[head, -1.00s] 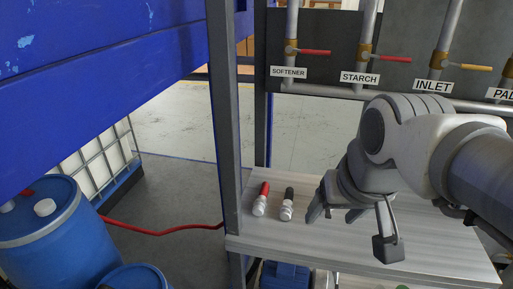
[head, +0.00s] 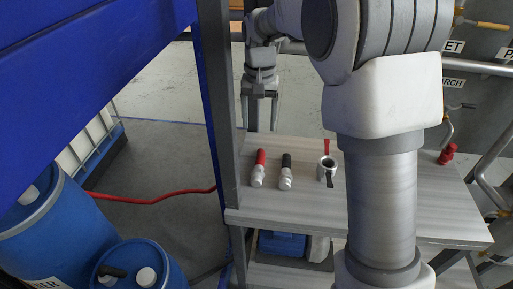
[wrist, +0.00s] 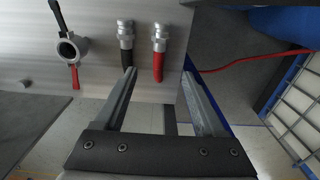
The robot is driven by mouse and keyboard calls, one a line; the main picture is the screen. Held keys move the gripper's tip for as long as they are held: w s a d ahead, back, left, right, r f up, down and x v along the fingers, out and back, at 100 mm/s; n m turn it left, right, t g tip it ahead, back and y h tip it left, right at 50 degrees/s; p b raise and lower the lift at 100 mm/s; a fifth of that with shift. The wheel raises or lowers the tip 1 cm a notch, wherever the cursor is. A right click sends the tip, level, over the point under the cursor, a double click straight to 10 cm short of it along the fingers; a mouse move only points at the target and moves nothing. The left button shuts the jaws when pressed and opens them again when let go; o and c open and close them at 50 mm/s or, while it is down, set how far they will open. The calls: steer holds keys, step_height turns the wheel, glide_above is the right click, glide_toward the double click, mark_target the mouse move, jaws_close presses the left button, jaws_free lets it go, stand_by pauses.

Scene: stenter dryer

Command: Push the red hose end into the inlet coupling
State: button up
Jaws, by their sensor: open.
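The red hose end (head: 258,168), with a white-grey fitting, lies on the shelf (head: 310,208) near its left post. In the wrist view the red hose end (wrist: 159,65) lies just beyond the fingertips, between their lines. My gripper (head: 259,122) is open and empty, fingers down, behind the shelf's far edge; its fingers also show in the wrist view (wrist: 158,78). A round metal coupling (head: 327,168) with one red and one black lever sits on the shelf to the right. The pipe label ending "ET" (head: 453,47) is partly hidden by my arm; I cannot tell which coupling is the inlet's.
A black hose end (head: 286,172) lies right beside the red one. A red fitting (head: 447,154) is at the shelf's right end. The grey post (head: 218,110) stands close left. Blue drums (head: 45,220) and a red hose (head: 150,199) are at the left. My arm hides the shelf's middle.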

steer(key=f, duration=0.2)
glide_above(258, 168)
step_height(258, 168, down, 11)
steer(key=shift+w+a+f, duration=0.1)
steer(key=shift+a, duration=0.05)
steer(key=shift+d+f, duration=0.2)
steer(key=shift+f, duration=2.45)
jaws_close()
